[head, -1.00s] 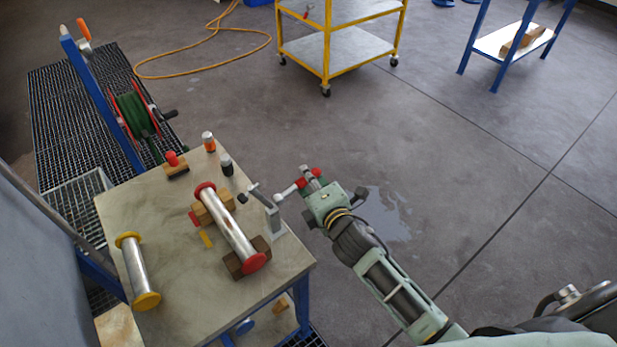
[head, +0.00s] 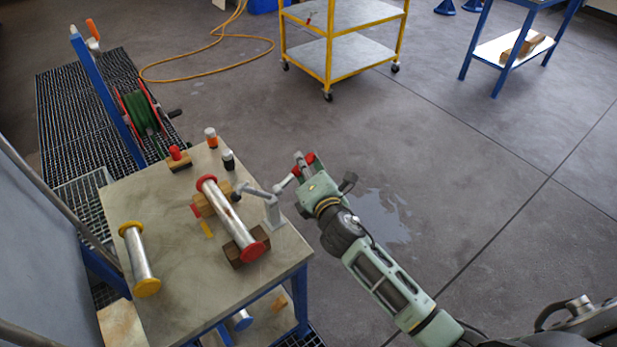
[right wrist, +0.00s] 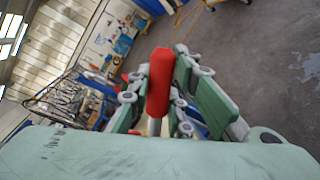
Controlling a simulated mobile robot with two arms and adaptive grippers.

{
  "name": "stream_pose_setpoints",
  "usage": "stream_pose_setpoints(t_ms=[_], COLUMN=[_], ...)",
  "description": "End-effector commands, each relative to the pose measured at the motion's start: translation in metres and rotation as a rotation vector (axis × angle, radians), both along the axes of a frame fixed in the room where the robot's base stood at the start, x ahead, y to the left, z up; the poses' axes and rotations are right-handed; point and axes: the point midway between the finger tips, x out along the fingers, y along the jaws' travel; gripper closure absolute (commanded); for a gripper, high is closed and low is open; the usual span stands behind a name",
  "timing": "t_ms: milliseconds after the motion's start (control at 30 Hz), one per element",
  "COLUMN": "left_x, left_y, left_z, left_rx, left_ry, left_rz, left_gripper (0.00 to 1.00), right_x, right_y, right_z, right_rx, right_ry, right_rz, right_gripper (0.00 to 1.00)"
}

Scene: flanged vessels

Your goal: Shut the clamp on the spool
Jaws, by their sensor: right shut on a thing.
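The spool (head: 232,220) is a metal pipe with red end flanges, lying on wooden blocks on the table. The grey clamp (head: 272,211) stands at the table's right edge, beside the spool. Its arm reaches left toward the pipe, its dark tip close to it; I cannot tell if they touch. My right gripper (head: 302,167) is shut on the clamp's red handle (right wrist: 161,82), beyond the table's right edge. In the right wrist view the red grip sits between the green-and-grey fingers. My left gripper is not in view.
A second spool with yellow flanges (head: 139,260) lies at the table's left. A red-topped block (head: 179,159) and two small bottles, orange (head: 211,138) and dark (head: 228,161), stand at the back. A green hose reel (head: 141,112) is behind. Floor right of the table is clear.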

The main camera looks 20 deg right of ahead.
Motion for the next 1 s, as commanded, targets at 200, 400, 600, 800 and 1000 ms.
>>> stream_pose_setpoints(t_ms=[200, 400, 600, 800, 1000], left_x=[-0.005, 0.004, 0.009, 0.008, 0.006], left_y=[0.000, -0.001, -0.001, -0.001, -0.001], left_z=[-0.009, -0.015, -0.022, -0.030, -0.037], left_rx=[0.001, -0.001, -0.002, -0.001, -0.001], left_ry=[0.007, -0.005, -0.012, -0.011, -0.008], left_rz=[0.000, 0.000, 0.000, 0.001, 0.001], left_gripper=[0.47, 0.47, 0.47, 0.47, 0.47], right_x=[0.000, -0.005, -0.010, -0.015, -0.019], right_y=[0.011, 0.022, 0.036, 0.050, 0.063], right_z=[0.014, 0.026, 0.036, 0.042, 0.046], right_rx=[-0.193, -0.371, -0.551, -0.723, -0.866], right_ry=[-0.070, -0.135, -0.199, -0.261, -0.313], right_rz=[0.000, 0.000, 0.001, 0.001, -0.001], right_gripper=[1.00, 1.00, 1.00, 1.00, 1.00])
